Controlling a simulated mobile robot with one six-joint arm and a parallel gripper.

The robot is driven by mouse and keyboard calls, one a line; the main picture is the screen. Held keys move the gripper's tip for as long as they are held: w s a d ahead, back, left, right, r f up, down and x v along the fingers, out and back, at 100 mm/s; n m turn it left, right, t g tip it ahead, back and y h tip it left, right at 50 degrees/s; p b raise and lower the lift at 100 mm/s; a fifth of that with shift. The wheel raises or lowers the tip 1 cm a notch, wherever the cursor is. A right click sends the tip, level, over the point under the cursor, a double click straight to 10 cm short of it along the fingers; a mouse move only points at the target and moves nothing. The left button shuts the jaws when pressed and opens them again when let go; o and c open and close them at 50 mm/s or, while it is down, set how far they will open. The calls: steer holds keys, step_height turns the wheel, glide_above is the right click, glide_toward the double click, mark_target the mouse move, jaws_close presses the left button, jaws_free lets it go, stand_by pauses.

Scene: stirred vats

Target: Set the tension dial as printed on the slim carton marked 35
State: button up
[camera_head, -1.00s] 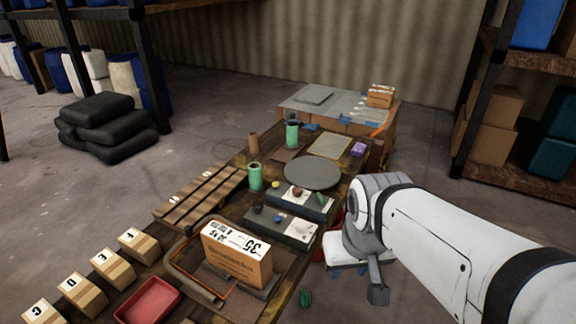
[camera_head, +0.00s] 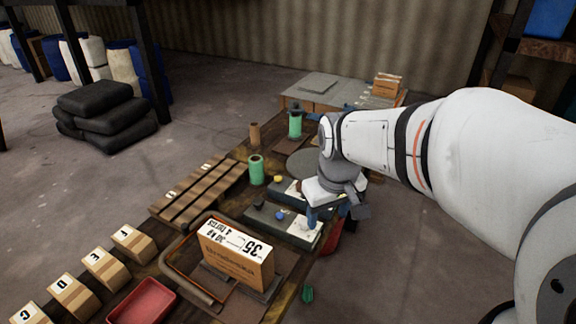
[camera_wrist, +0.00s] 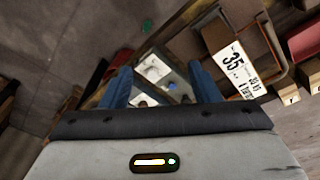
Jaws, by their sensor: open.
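The slim carton (camera_head: 238,262) marked 35 stands on a dark tray at the near part of the bench. Its white label faces up, upside down in the head view; its smaller lines are hard to read. It also shows in the wrist view (camera_wrist: 238,72). Behind it are two dark control boxes; the nearer box (camera_head: 262,222) carries a blue knob (camera_head: 280,215), also in the wrist view (camera_wrist: 171,86). A yellow knob (camera_head: 278,179) is on the farther box. I cannot tell which is the tension dial. My gripper (camera_head: 328,212) is open and empty above the boxes' right end.
A bent pipe frame (camera_head: 178,262) surrounds the carton's tray. A red tray (camera_head: 142,302), several lettered boxes (camera_head: 103,265) and a slatted rack (camera_head: 198,190) lie to the left. A green cylinder (camera_head: 256,170) stands behind the boxes.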

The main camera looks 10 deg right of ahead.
steer(key=w+f+n+g+b, duration=0.1)
steer(key=w+f+n+b, duration=0.15)
steer(key=w+f, duration=0.55)
steer(key=n+g, duration=0.1)
steer(key=n, duration=0.3)
glide_above(305, 221)
step_height(305, 221, down, 7)
steer(key=shift+r+b, duration=0.1)
steer(key=shift+b, duration=0.35)
step_height(305, 221, down, 8)
steer(key=shift+r, duration=0.1)
